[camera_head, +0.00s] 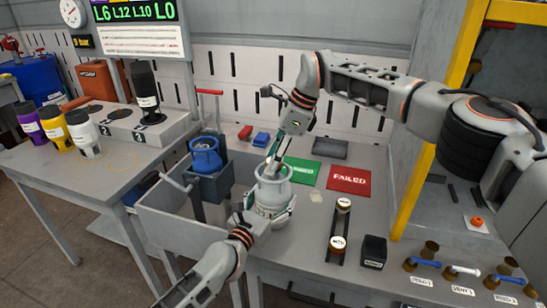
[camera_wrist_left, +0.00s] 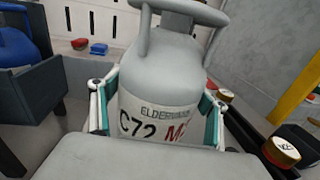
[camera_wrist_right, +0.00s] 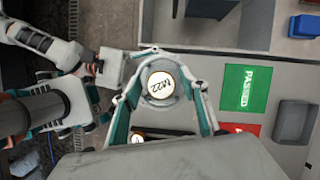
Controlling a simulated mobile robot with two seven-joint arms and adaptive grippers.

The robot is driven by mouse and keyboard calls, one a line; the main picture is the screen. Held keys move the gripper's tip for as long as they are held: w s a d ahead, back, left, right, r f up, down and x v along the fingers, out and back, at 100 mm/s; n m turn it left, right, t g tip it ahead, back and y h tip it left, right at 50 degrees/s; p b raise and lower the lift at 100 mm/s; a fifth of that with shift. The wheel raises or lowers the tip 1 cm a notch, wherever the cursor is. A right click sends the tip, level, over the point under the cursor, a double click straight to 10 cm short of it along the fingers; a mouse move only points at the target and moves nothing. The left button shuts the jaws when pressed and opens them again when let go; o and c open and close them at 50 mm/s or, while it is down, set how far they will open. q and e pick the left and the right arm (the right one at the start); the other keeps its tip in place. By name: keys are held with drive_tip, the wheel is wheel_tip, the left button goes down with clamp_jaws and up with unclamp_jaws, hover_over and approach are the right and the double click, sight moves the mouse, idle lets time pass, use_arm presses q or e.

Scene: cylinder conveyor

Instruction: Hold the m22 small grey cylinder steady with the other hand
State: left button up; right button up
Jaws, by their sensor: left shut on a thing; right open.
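The small grey cylinder (camera_head: 271,187) stands upright at the counter's edge by the sink. In the left wrist view its body (camera_wrist_left: 165,85) carries a label with "C72" and a partly hidden "M2". My left gripper (camera_head: 264,213) is shut on the cylinder's body, one finger on each side. My right gripper (camera_head: 274,163) points down just above the cylinder's collar and is open. In the right wrist view a round cap marked "M22" (camera_wrist_right: 160,83) shows at the cylinder's top, between the open right fingers. I cannot tell whether those fingers touch the collar.
A green PASSED mat (camera_head: 302,169) and a red FAILED mat (camera_head: 349,180) lie behind right. Two capped items (camera_head: 337,244) stand in a dark rack. A yellow post (camera_head: 428,150) rises at right.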

clamp_jaws()
drive_tip(key=m+t, duration=0.1)
drive_tip(key=m, duration=0.4)
drive_tip(key=shift+t+h, duration=0.4)
drive_tip(key=shift+m+t, duration=0.3)
drive_tip(key=shift+m, duration=0.2)
drive_tip(key=m+t+h, duration=0.1)
drive_tip(key=m, duration=0.3)
drive_tip(key=shift+m+h, duration=0.4)
drive_tip(key=shift+m, duration=0.6)
